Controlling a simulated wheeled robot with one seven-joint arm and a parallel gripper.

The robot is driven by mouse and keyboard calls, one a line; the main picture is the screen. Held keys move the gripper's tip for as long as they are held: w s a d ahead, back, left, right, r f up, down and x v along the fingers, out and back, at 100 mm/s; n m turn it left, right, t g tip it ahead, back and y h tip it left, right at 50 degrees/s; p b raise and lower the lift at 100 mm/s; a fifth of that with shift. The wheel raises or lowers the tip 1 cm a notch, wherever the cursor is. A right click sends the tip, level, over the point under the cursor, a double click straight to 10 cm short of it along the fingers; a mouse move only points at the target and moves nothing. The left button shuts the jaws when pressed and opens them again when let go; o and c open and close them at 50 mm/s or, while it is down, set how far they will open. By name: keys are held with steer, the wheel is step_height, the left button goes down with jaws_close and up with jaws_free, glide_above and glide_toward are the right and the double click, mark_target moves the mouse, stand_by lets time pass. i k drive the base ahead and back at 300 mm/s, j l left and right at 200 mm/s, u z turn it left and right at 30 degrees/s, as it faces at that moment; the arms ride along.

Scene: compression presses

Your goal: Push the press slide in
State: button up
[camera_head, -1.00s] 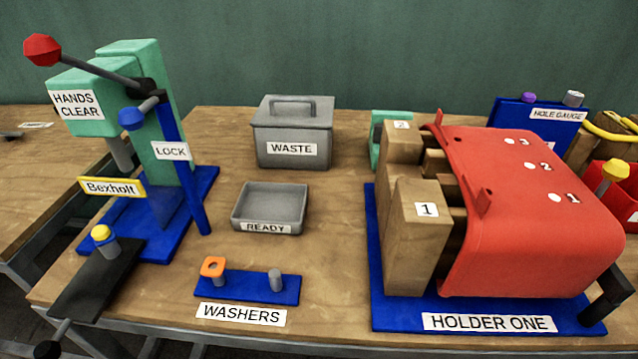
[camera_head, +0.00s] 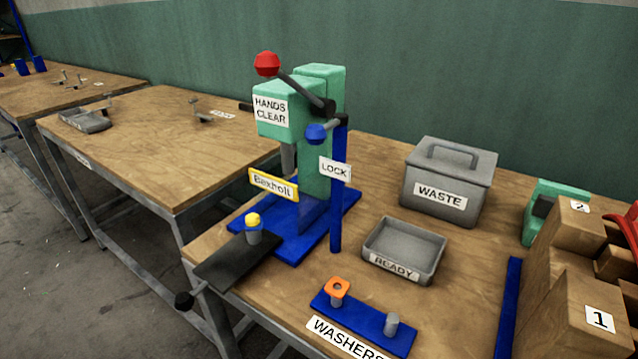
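The press (camera_head: 320,140) is a green column on a blue base, with a red-knobbed lever on top and a blue-knobbed lock bar at its right side. Its black slide (camera_head: 236,261) sticks out toward the front left, past the table edge. A peg with a yellow top (camera_head: 253,228) stands on the slide. A dark round knob (camera_head: 184,300) is at the slide's outer end. A yellow-framed "Bexholt" plate (camera_head: 273,185) is on the press front. My gripper is not in view.
A grey READY tray (camera_head: 404,246), a lidded WASTE box (camera_head: 449,182) and a blue WASHERS stand (camera_head: 362,322) are right of the press. Wooden holder blocks (camera_head: 571,290) stand at far right. Another table (camera_head: 150,135) is at left; floor shows at lower left.

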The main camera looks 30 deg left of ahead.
mark_target(229, 265)
steer(key=u, duration=1.25)
